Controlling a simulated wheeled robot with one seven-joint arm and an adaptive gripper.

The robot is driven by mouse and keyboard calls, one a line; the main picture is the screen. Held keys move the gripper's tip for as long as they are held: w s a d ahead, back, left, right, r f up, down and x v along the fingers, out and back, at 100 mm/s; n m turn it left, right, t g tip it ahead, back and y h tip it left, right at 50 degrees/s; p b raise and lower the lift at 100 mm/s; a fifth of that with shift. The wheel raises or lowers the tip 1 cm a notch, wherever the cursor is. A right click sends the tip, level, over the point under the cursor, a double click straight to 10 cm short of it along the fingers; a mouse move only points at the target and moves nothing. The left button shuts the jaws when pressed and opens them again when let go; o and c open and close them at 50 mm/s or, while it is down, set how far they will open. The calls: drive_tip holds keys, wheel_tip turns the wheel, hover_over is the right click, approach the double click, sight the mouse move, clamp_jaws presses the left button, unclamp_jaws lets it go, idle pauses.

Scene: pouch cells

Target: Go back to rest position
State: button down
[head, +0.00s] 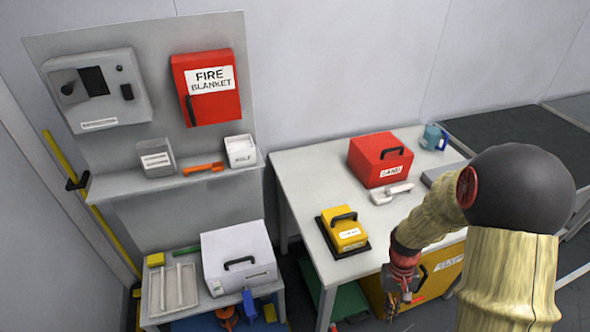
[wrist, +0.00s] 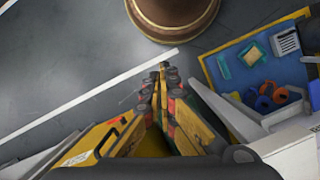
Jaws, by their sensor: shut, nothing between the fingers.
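My gripper (head: 400,296) hangs low at the front edge of the grey table in the head view, in front of a yellow case. In the wrist view my gripper (wrist: 163,72) points down past the yellow case, its fingers together with nothing between them. The fingertips are above the grey floor (wrist: 75,50) and touch nothing that I can see. The fingertips are small and dark in the head view.
The grey table (head: 305,185) bears a red box (head: 375,165), a yellow box (head: 347,228) and a white handheld item (head: 392,193). The yellow case (head: 440,275) stands below it. A white case (head: 238,258) sits on the low left bench. A blue-lined tray (wrist: 245,75) lies right of my fingers.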

drive_tip(key=s+a+r+t, duration=0.3)
drive_tip(key=r, duration=0.8)
drive_tip(key=s+a+r+t, duration=0.3)
drive_tip(key=r, duration=0.8)
drive_tip(key=s+a+r+n+t, duration=0.1)
drive_tip(key=s+a+r+t, duration=0.1)
drive_tip(key=r, duration=0.9)
drive_tip(key=shift+s+a+r+t, duration=0.25)
drive_tip(key=shift+s+a+t, duration=0.15)
drive_tip(key=shift+s, duration=0.05)
